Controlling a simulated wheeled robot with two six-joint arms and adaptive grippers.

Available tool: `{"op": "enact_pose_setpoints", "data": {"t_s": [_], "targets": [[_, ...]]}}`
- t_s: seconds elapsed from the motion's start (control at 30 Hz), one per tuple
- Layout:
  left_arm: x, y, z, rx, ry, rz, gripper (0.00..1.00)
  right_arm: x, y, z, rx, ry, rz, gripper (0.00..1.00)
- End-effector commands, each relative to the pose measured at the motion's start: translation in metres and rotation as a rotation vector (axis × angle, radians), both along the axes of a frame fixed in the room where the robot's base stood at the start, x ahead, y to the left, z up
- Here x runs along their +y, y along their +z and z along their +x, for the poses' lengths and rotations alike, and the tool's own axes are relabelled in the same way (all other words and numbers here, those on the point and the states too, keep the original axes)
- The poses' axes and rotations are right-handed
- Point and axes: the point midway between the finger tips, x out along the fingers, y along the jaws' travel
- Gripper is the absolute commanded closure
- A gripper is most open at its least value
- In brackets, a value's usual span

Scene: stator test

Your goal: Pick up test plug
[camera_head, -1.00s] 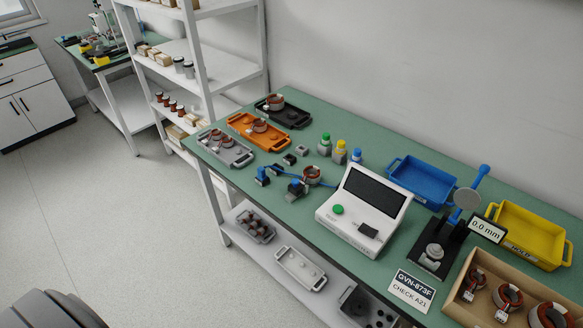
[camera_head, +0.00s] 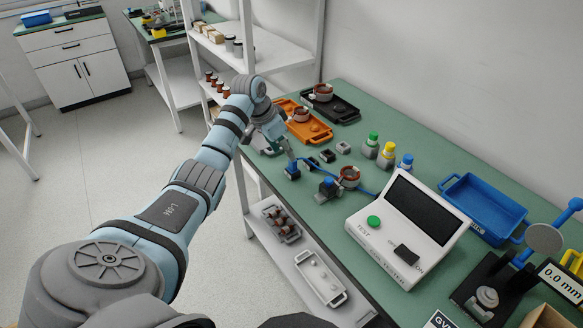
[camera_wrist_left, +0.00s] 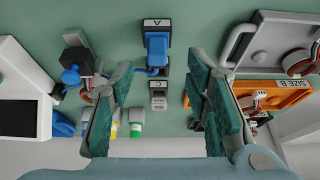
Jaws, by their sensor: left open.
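The test plug appears to be the blue block in a dark holder marked A, in the left wrist view (camera_wrist_left: 156,45). In the head view it shows as a small blue piece (camera_head: 292,171) just below my left gripper (camera_head: 286,152). A blue cable runs from this area. In the left wrist view my left gripper (camera_wrist_left: 160,80) is open, with its two green-padded fingers apart and nothing between them. The plug lies ahead of the fingertips, between their lines. Whether the fingers touch it cannot be told. My right gripper is not in view.
A second blue-topped fixture (camera_head: 327,187) and a copper-wound stator (camera_head: 348,177) stand close to the right. The white tester (camera_head: 400,235) is farther right. An orange tray (camera_head: 318,133), a dark tray (camera_head: 345,111) and several coloured-cap bottles lie behind.

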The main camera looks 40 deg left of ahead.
Motion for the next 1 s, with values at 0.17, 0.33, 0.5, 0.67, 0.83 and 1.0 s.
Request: {"op": "enact_pose_setpoints", "data": {"t_s": [0.17,0.33,0.5,0.67,0.83,1.0], "targets": [[-0.007,-0.029,0.01,0.002,0.0,-0.003,0.57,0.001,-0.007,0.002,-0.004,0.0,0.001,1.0],[-0.01,-0.052,0.019,0.001,0.001,0.0,0.57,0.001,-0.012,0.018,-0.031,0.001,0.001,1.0],[-0.01,-0.052,0.019,0.001,0.0,0.001,0.57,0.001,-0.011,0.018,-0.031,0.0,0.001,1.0],[-0.01,-0.052,0.019,0.001,0.0,0.001,0.77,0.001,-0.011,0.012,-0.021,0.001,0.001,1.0],[-0.01,-0.052,0.019,0.001,0.0,0.001,1.0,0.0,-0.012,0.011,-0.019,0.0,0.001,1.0],[-0.011,-0.053,0.019,0.002,0.0,0.001,1.0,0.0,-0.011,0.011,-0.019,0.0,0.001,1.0]]}}
